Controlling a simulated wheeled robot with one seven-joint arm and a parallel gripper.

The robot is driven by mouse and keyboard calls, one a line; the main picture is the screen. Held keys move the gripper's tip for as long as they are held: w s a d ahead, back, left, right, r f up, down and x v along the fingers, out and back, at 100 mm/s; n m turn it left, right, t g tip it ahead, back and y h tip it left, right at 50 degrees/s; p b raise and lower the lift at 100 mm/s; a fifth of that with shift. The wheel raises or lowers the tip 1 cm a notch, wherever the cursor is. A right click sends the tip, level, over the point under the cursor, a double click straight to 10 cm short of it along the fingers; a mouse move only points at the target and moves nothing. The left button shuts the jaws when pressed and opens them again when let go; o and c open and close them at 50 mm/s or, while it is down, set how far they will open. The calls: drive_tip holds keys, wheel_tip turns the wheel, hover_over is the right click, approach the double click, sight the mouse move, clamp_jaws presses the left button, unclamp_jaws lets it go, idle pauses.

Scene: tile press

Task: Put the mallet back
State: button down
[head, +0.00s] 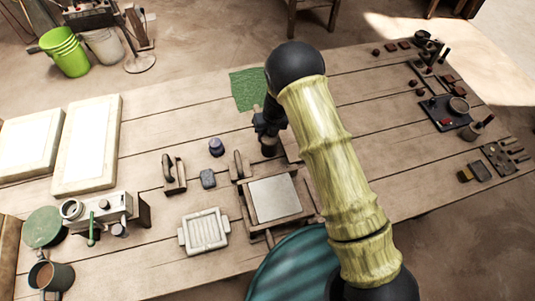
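My gripper (268,131) is beyond the middle of the table, partly covered by my own arm. It points down, and its fingers are too small and dark to tell open from shut. A short dark brown, rounded piece (269,147) shows just under the fingers; it may be part of the mallet, but I cannot tell whether it is held or stands on the table. I cannot make out a whole mallet anywhere. A wooden tile press frame (247,200) with a pale plate (274,199) lies nearer, just below my gripper in the picture.
A green mat (248,89) lies behind my gripper. Dark tools and a black tray (443,121) fill the right end.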

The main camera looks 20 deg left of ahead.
wheel_tip(320, 180, down, 3)
drive_tip(key=shift+d+f, duration=0.1)
drive_tip(key=shift+f+p, duration=0.3)
drive_tip(key=shift+f, duration=0.1)
drive_tip(key=shift+f, duration=0.1)
drive_tip(key=shift+s+f, duration=0.1)
drive_tip(key=shift+f, duration=0.1)
drive_tip(key=shift+d+p+x, duration=0.15)
drive_tip(key=shift+p+x, duration=0.05)
drive_tip(key=shift+x, duration=0.65)
drive_tip(key=shift+d+p+x, duration=0.2)
drive_tip(key=shift+x, duration=0.65)
drive_tip(key=shift+w+a+f, duration=0.15)
drive_tip(key=shift+w+f, duration=0.05)
drive_tip(key=shift+f, duration=0.1)
drive_tip(key=c, duration=1.3)
unclamp_jaws()
drive_tip(key=shift+o, duration=0.2)
